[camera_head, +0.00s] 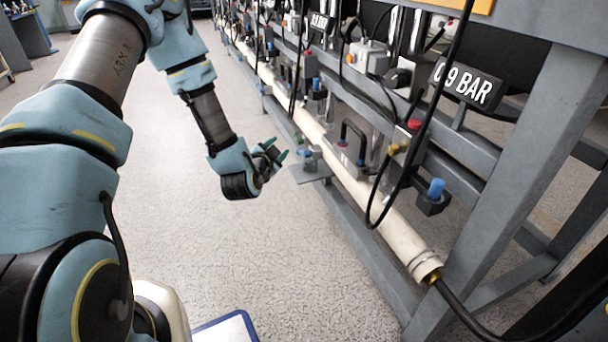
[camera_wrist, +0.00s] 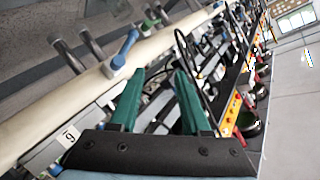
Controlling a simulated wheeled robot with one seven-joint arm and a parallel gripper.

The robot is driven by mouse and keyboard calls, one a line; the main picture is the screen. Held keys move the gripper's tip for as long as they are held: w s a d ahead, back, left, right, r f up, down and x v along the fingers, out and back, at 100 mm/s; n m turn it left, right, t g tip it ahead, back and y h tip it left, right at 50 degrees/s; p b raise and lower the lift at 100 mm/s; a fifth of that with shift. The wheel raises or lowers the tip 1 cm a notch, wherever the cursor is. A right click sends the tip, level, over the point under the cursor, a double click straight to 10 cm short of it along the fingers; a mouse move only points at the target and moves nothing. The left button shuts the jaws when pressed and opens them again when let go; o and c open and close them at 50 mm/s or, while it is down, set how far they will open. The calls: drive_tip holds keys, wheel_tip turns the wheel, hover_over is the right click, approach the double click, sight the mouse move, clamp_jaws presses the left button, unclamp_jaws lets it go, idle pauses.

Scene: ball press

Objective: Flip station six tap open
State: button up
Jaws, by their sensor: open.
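My gripper (camera_head: 277,150) is open and empty, its green fingers apart, beside the rack near a small grey fitting (camera_head: 311,156). In the wrist view the open fingers (camera_wrist: 160,74) point along the pale pipe (camera_wrist: 82,93). A tap with a blue lever (camera_wrist: 126,43) sits on that pipe, ahead of and left of the left fingertip, apart from it. A white tag (camera_wrist: 68,135) with one digit is at lower left; its rotated digit reads as 9 or 6. I cannot tell which blue-handled tap is station six.
The long pale pipe (camera_head: 375,205) runs along the grey rack frame (camera_head: 520,150). A blue-topped fitting (camera_head: 436,189), black hoses and a 0.9 BAR sign (camera_head: 467,86) are at right.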

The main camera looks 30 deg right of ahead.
drive_tip(key=t+h+b, duration=0.1)
drive_tip(key=t+b, duration=0.1)
drive_tip(key=b, duration=0.2)
approach(302, 153)
drive_tip(key=w+f, duration=0.1)
drive_tip(key=shift+m+t, duration=0.3)
drive_tip(key=shift+m, duration=0.1)
drive_tip(key=b+x, duration=0.2)
drive_tip(key=x, duration=0.3)
drive_tip(key=b+x, duration=0.1)
drive_tip(key=x, duration=0.5)
drive_tip(key=shift+s+d+f+b, duration=0.15)
drive_tip(key=shift+s+f+b, duration=0.1)
drive_tip(key=shift+b, duration=0.15)
clamp_jaws()
